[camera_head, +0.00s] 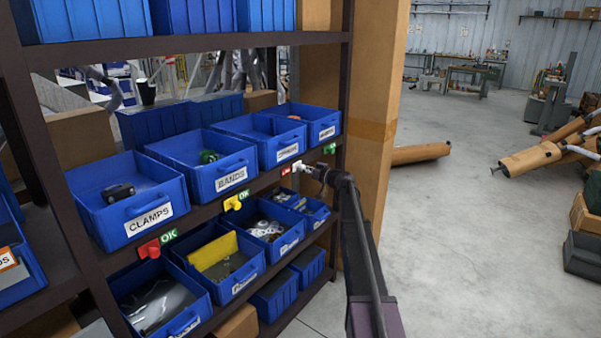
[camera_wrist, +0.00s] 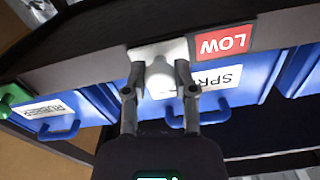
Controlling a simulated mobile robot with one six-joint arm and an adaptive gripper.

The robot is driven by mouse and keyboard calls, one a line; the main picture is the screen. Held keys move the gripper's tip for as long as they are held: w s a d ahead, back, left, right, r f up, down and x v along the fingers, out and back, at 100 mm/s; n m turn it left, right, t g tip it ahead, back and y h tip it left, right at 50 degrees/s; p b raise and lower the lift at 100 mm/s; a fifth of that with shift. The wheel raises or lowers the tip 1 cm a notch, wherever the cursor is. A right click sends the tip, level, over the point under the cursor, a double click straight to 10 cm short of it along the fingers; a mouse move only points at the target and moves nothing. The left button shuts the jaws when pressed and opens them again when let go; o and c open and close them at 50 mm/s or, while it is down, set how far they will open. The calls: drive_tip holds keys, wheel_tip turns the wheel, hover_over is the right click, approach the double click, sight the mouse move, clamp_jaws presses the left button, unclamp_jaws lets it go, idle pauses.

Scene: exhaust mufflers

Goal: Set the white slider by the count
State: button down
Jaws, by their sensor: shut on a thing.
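The white slider (camera_head: 298,165) sits on the dark shelf rail below the upper row of blue bins. A red LOW label (camera_head: 286,170) shows just left of it. In the wrist view, which is upside down, the white slider (camera_wrist: 162,75) is between the two fingers of my gripper (camera_wrist: 160,92), which are shut on its knob; the red label (camera_wrist: 223,41) is at its right. My gripper (camera_head: 314,172) reaches the slider from the right in the head view. The bin (camera_head: 285,146) above it bears a partly hidden label starting "SPR"; its inside looks empty, though the far front corner is hidden.
A red slider (camera_head: 149,248) and a yellow slider (camera_head: 232,203) on the rail have green OK labels. A green slider (camera_head: 330,148) is further right. Bins marked CLAMPS (camera_head: 148,222) and BANDS (camera_head: 232,182) are left. A brown post (camera_head: 372,100) stands right of the rack.

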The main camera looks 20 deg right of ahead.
drive_tip(key=shift+w+d, duration=0.15)
drive_tip(key=shift+d, duration=0.05)
drive_tip(key=shift+c, duration=2)
unclamp_jaws()
drive_tip(key=v, duration=1.2)
